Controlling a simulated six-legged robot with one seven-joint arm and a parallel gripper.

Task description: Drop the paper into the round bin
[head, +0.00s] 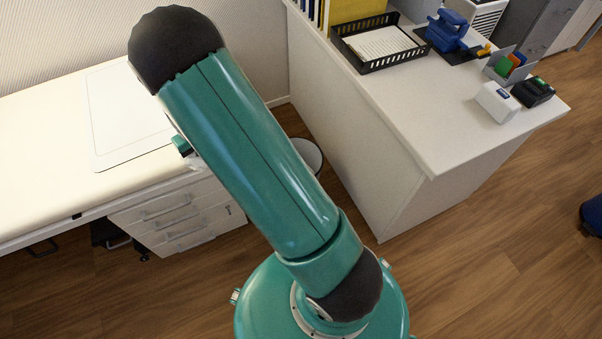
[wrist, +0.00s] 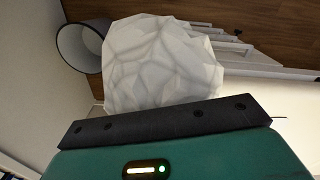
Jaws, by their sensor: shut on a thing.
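A crumpled white paper ball (wrist: 160,68) fills the middle of the wrist view, at the dark edge of my gripper (wrist: 170,120). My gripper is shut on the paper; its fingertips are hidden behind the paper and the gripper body. The round bin (wrist: 78,48) shows in the wrist view at upper left, beyond the paper, with a dark rim and a grey inside. In the head view only part of the bin (head: 310,154) shows, on the floor between the desk and the white cabinet, mostly hidden behind my arm. The paper and gripper are hidden in the head view.
A cream desk (head: 40,180) with a drawer unit (head: 180,222) stands at left. A white counter (head: 400,120) stands at right, holding a black paper tray (head: 385,45), a blue hole punch (head: 447,30) and small boxes. Wooden floor (head: 490,260) is open at front right.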

